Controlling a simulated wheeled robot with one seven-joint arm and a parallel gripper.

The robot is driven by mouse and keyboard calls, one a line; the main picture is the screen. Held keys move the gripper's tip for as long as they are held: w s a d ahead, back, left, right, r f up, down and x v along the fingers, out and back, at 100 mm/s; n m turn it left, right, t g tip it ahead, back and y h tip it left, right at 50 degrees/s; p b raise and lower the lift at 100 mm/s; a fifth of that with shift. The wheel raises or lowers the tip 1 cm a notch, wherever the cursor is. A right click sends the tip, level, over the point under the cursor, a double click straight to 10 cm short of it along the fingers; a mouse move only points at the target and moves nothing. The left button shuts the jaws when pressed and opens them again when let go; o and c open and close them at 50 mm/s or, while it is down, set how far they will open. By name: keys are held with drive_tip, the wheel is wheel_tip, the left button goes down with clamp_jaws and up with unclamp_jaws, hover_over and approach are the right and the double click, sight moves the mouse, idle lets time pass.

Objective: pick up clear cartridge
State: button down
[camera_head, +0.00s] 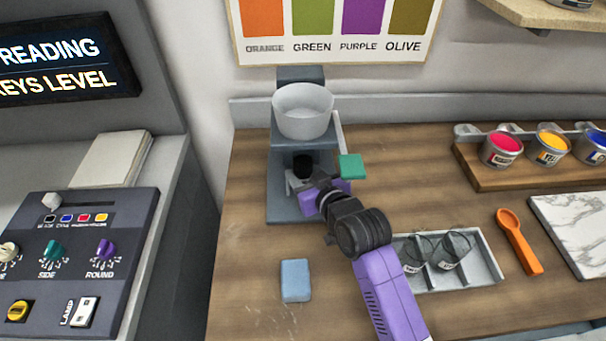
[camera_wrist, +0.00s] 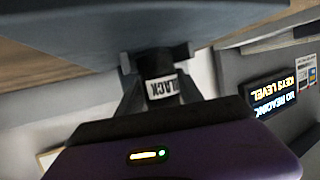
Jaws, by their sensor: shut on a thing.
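My gripper (camera_head: 301,182) is at the grey-blue stand under the white bowl. In the wrist view, its two fingers (camera_wrist: 160,90) are shut on a black cartridge (camera_wrist: 161,88) with a white label reading BLACK, upside down in that view. The black cartridge (camera_head: 302,166) also shows in the head view, under the stand's upper part. Two see-through, dark-looking cartridges (camera_head: 416,251) (camera_head: 455,246) with small white labels sit in the grey tray (camera_head: 490,270), behind and right of my forearm. Their label text is too small to read.
The stand (camera_head: 283,205) carries the white bowl (camera_head: 303,112) and has a green block (camera_head: 350,167) at its right side. A blue block (camera_head: 295,280) lies on the wooden counter. An orange spoon (camera_head: 520,242), a marble slab (camera_head: 580,225) and a paint rack (camera_head: 490,178) are at the right.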

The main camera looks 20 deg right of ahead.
drive_tip(key=shift+r, duration=0.45)
drive_tip(key=shift+s+a, duration=0.1)
drive_tip(key=shift+s, duration=0.2)
drive_tip(key=s+a, duration=0.1)
drive_tip(key=s, duration=0.2)
drive_tip(key=s+a+b, duration=0.1)
drive_tip(key=s, duration=0.3)
drive_tip(key=s+a+b, duration=0.1)
drive_tip(key=s, duration=0.3)
drive_tip(key=shift+s+a, duration=0.2)
drive_tip(key=shift+a, duration=0.15)
wheel_tip(320, 180, up, 14)
drive_tip(key=p, duration=0.1)
drive_tip(key=shift+s, duration=0.15)
drive_tip(key=shift+r, duration=0.1)
